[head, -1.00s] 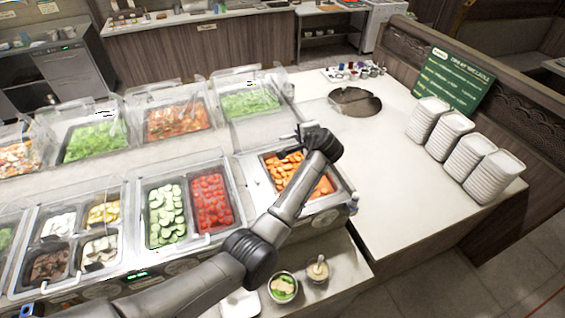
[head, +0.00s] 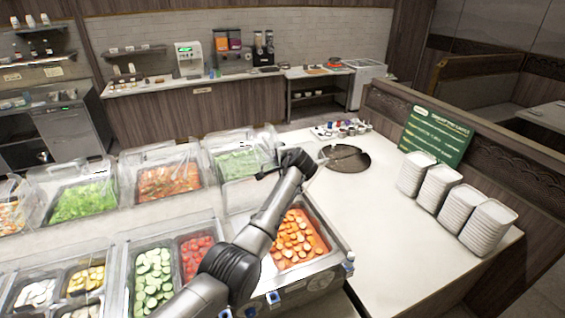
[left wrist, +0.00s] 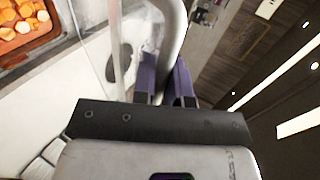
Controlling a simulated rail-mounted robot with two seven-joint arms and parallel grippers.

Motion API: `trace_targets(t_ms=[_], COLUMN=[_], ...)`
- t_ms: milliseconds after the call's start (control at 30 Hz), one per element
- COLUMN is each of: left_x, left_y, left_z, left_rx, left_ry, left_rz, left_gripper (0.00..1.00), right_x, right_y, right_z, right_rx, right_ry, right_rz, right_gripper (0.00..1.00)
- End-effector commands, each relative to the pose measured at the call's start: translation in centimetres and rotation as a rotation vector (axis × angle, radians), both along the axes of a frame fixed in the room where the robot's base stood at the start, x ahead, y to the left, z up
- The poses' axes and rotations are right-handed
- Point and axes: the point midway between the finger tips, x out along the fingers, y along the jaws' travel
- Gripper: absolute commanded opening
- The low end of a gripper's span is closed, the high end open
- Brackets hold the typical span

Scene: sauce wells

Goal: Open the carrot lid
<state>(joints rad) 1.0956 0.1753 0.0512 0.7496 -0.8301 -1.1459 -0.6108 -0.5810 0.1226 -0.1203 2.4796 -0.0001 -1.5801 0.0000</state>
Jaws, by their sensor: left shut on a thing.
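The carrot well (head: 298,240) holds orange pieces at the right end of the counter row in the head view. Its carrots (left wrist: 22,35) also show at the top left of the left wrist view. My left gripper (head: 284,165) is beyond the back of this well, above the counter. In the left wrist view its purple fingers (left wrist: 166,82) are shut on the pale curved handle of the carrot lid (left wrist: 172,35). The clear lid is hard to make out; it appears raised, with the carrots uncovered in front. My right gripper is not in view.
Wells of tomatoes (head: 197,262) and cucumbers (head: 152,280) are left of the carrots. A clear-covered greens well (head: 238,163) stands close behind my gripper. Stacked white plates (head: 455,205) and a round counter opening (head: 344,158) are at right, with bare counter between.

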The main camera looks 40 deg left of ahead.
Motion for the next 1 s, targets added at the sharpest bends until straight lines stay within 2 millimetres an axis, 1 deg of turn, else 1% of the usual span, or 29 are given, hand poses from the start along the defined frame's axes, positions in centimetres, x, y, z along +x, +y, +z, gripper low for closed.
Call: trace_targets(t_ms=[33, 133, 167, 233, 500, 667, 833, 1000], left_x=[0.0, 0.0, 0.0, 0.0, 0.0, -0.3, -1.3, -2.7], left_y=[-0.2, -0.2, -0.2, -0.2, -0.2, -0.9, -2.6, -5.1], left_z=[-0.4, -0.4, -0.4, -0.4, -0.2, 0.2, 1.1, 2.4], left_rx=[0.000, 0.000, -0.001, 0.000, -0.001, 0.001, 0.000, -0.001], left_ry=[0.007, 0.008, 0.007, 0.007, 0.003, 0.002, -0.002, -0.002], left_rz=[-0.006, -0.007, -0.006, -0.005, -0.003, -0.003, -0.005, -0.006], left_gripper=[0.00, 0.00, 0.15, 0.22, 0.23, 0.23, 0.23, 0.23], right_x=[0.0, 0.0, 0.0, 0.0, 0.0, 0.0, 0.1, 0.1], right_y=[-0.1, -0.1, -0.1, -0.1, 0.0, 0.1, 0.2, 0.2], right_z=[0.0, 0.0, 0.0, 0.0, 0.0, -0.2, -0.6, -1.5], right_rx=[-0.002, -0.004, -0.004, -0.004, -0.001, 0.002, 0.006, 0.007], right_ry=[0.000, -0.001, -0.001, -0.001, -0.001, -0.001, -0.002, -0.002], right_rz=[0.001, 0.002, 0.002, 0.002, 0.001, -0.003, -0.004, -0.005], right_gripper=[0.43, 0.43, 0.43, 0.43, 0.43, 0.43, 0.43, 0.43])
